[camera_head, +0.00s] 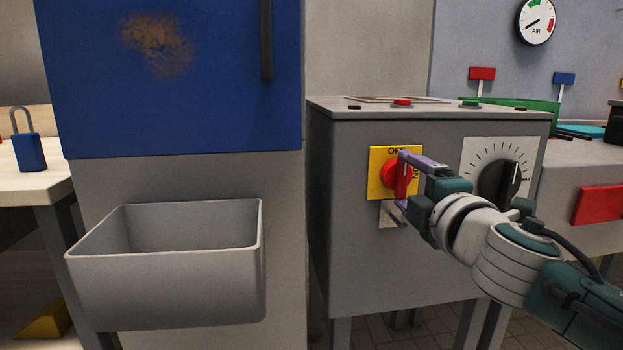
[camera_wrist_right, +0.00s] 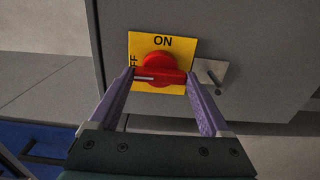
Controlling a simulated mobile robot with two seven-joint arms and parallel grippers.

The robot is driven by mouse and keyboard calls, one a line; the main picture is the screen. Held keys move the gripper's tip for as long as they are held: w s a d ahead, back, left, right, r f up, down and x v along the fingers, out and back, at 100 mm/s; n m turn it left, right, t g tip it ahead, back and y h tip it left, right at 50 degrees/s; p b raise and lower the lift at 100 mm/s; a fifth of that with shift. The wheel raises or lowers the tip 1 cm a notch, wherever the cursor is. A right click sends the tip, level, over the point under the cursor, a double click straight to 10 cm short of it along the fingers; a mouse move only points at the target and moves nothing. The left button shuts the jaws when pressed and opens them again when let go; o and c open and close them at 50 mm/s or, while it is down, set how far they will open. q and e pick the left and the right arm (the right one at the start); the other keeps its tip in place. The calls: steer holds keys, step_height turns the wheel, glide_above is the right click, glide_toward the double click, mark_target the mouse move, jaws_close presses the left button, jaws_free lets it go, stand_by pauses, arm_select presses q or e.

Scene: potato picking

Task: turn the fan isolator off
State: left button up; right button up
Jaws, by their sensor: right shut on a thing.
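The fan isolator is a red rotary knob (camera_head: 388,172) on a yellow plate (camera_head: 376,188), on the front of a grey cabinet. The plate reads OFF at the top and ON at the right in the head view. The knob's handle stands upright there, in line with OFF. In the right wrist view the red handle (camera_wrist_right: 160,78) lies level, its white mark toward the partly hidden OFF lettering. My right gripper (camera_head: 403,183) is shut on the handle, one purple finger at each end, as the right wrist view also shows (camera_wrist_right: 160,82). My left gripper is out of view.
A black dial (camera_head: 499,181) on a white scale plate is right of the isolator, close to my right wrist. A small metal plate (camera_wrist_right: 211,74) sits just beside the yellow plate. A grey open bin (camera_head: 165,285) and blue door (camera_head: 200,80) stand left.

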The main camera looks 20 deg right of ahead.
steer(key=o, duration=1.2)
steer(key=shift+s, duration=0.1)
steer(key=shift+s+a, duration=0.1)
steer(key=shift+s, duration=0.2)
steer(key=p+v, duration=0.1)
steer(key=v, duration=0.8)
steer(key=shift+s, duration=0.1)
